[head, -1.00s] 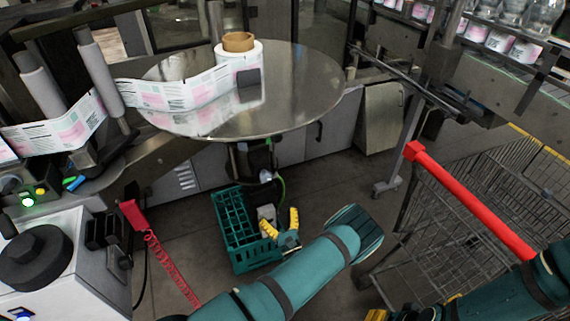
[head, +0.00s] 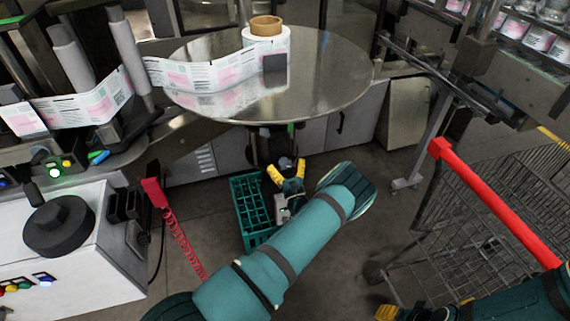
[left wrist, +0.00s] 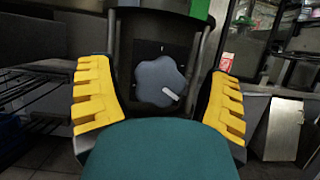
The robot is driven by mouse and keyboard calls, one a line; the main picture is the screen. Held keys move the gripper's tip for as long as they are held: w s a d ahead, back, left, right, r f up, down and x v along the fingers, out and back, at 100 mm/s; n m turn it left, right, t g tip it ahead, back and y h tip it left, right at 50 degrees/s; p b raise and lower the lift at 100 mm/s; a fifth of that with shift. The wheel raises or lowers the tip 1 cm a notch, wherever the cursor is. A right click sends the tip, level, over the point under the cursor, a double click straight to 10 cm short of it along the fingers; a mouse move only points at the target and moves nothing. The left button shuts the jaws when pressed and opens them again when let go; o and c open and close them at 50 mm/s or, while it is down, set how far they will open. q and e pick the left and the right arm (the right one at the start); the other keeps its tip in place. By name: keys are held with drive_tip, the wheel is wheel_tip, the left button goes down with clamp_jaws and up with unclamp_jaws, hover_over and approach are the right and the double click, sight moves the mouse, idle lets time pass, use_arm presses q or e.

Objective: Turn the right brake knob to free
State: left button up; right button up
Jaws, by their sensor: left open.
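The brake knob (left wrist: 161,82) is a grey-blue lobed knob with a white pointer bar on a black plate. It shows in the left wrist view, with the pointer toward the lower right and a light mark on the plate above it. My left gripper (left wrist: 160,74) has its yellow fingers spread, one on each side of the knob. In the head view the left gripper (head: 287,171) is below the round steel table's near edge, and I cannot make out the knob there. My right gripper (head: 425,312) is cut off at the bottom edge.
The round steel table (head: 330,85) carries a label roll (head: 267,45) and its web. A green crate (head: 250,205) stands on the floor by my left gripper. A wire cart with a red handle (head: 490,200) is at the right. A white cabinet (head: 90,270) is at the left.

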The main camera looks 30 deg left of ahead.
use_arm(q)
drive_tip(key=shift+w+a+r, duration=0.1)
drive_tip(key=shift+w+a, duration=0.05)
drive_tip(key=c, duration=1.2)
drive_tip(key=shift+n, duration=0.4)
